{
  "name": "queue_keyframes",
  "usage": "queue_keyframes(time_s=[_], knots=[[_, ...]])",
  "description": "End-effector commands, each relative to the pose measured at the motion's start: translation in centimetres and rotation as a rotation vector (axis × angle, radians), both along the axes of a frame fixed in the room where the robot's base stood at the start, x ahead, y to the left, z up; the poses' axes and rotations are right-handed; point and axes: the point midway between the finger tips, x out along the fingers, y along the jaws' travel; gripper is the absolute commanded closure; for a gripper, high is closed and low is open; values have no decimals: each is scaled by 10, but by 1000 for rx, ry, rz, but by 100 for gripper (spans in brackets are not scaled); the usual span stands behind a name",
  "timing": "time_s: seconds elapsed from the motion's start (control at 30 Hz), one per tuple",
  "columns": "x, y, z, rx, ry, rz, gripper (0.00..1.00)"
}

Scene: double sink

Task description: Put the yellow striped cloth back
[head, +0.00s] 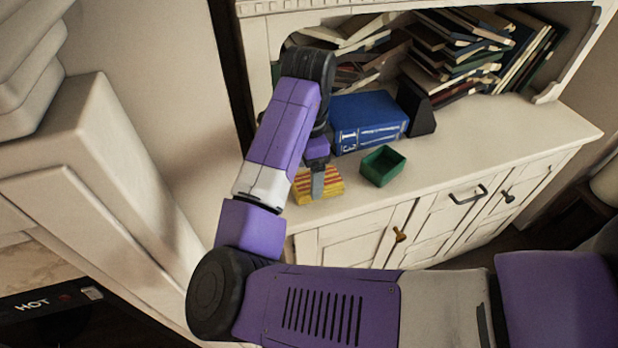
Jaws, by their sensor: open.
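The yellow striped cloth (328,188), yellow with red stripes, lies as a small folded block on the cabinet top (480,140), near its front left edge. My gripper (318,192) is over the cloth, pointing down, with its finger in front of the cloth's middle. The jaws are open. I cannot tell whether a finger touches the cloth. My arm hides the area behind and left of the cloth.
A small green open box (383,166) sits right of the cloth. A thick blue book (366,122) and a black bookend (415,108) stand behind. Piled books (465,55) fill the shelf. The cabinet top is clear to the right.

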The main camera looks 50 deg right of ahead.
Motion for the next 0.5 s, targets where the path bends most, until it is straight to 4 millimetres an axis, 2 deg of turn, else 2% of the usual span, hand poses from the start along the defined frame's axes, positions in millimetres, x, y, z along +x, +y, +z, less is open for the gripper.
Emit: queue_keyframes(time_s=[0.03, 0.2, 0.33, 0.5], knots=[[0, -1, 12, 0, -2, -3, 17], [1, 0, 50, 2, -5, -3, 17], [1, 0, 72, 2, -5, -2, 17], [0, 0, 89, 0, -1, -2, 17]])
